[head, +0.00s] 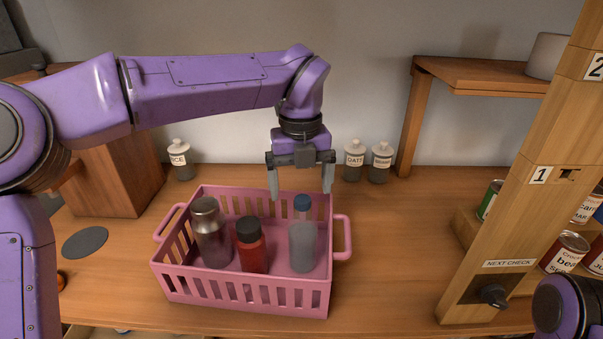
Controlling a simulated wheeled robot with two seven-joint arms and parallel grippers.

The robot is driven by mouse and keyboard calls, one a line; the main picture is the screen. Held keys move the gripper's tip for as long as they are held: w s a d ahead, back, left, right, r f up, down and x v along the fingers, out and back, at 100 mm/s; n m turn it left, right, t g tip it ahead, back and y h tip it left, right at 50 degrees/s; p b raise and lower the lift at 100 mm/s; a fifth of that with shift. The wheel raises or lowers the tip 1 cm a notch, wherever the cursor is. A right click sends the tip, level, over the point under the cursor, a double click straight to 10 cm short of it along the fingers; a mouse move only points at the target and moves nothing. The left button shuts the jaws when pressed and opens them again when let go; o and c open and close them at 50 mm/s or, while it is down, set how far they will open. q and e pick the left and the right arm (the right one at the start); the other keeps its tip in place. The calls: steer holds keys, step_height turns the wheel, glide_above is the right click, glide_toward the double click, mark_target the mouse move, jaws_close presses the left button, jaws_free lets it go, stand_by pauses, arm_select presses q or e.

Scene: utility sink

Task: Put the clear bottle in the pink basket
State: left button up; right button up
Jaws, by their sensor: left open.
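The pink basket (244,294) stands on the wooden counter in the head view. The clear bottle (303,247), pale with a blue cap, stands upright inside the basket at its right side. A grey-brown bottle (210,235) and a red bottle with a dark cap (251,250) stand in the basket to its left. My left gripper (300,190) is above the right part of the basket, pointing down. Its fingers are apart and empty, around the level of the clear bottle's cap or above it. Only a part of my right arm shows at the lower right corner; its gripper is not visible.
Small labelled jars (354,160) stand along the back wall. A wooden box (115,182) is at the left, with a dark round disc (85,243) before it. A wooden post (520,190) and a rack with cans (565,252) are at the right. The counter right of the basket is clear.

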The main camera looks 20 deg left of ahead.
arm_select(q)
steer(key=shift+r, duration=1.95)
